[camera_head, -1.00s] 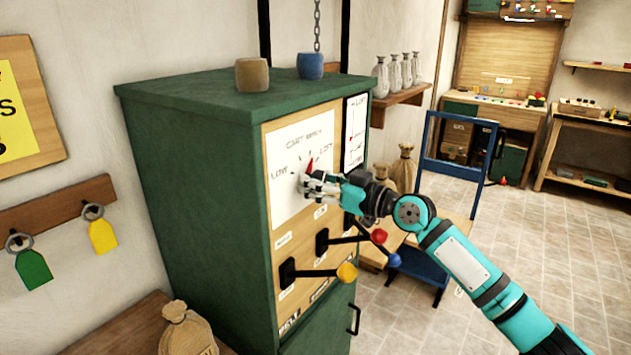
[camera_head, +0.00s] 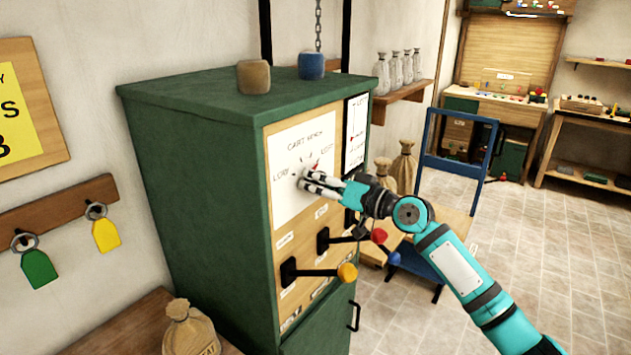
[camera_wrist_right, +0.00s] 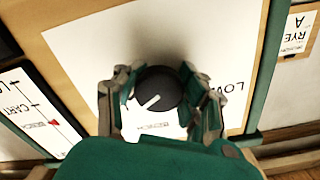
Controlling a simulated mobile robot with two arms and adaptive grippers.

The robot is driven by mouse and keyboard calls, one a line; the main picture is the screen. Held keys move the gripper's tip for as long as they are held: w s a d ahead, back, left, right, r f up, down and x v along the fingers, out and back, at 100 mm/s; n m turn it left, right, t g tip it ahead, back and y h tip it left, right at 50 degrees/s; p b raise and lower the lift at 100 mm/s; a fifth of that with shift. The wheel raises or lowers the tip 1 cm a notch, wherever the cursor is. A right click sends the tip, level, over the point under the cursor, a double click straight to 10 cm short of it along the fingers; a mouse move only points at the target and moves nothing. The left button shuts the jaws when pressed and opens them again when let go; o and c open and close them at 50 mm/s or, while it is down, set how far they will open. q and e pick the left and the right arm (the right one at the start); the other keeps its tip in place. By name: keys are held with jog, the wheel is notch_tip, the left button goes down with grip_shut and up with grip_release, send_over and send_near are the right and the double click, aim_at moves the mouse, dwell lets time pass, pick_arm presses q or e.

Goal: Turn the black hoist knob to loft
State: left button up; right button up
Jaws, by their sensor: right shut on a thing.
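The black hoist knob (camera_wrist_right: 167,83) sits on a white plate (camera_head: 286,205) on the front of the green cabinet. LOW is lettered at the plate's left and LOFT at its right in the head view. My right gripper (camera_head: 307,181) is shut on the knob, a finger on each side of it in the wrist view (camera_wrist_right: 160,88). The fingers mostly hide the knob in the head view. Its white line points down-left in the wrist view, on the side away from LOW. A small red mark (camera_head: 316,167) shows near LOFT. My left gripper is not in view.
Levers with a yellow knob (camera_head: 347,273) and a red knob (camera_head: 379,236) stick out below the plate. A scale card (camera_head: 356,133) is right of the plate. A blue frame (camera_head: 455,160) stands behind my right arm. Floor at right is clear.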

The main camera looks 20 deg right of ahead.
jog(key=shift+f, duration=0.25)
jog(key=o, duration=1.3)
jog(key=shift+s+d+r, duration=0.2)
jog(key=shift+s+d, duration=0.05)
jog(key=shift+c, duration=0.2)
jog(key=shift+w+a, duration=0.1)
jog(key=v, duration=1.2)
